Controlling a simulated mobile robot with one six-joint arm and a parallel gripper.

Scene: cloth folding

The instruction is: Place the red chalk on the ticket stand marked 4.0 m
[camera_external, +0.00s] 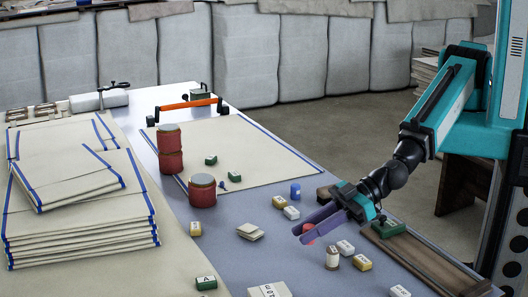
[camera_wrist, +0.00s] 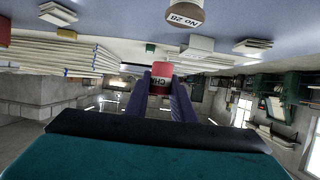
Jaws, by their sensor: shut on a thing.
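The red chalk (camera_external: 308,234) is a short red cylinder between the purple fingertips of my gripper (camera_external: 306,229), over the blue-grey table.
A round pale-topped piece (camera_external: 332,258) stands just right of the chalk. A wooden rail (camera_external: 425,262) runs along the right edge. Red drums (camera_external: 203,190) and a blue cylinder (camera_external: 295,190) stand farther back. Folded cloths (camera_external: 80,215) fill the left. Blue-grey table shows between the blocks.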

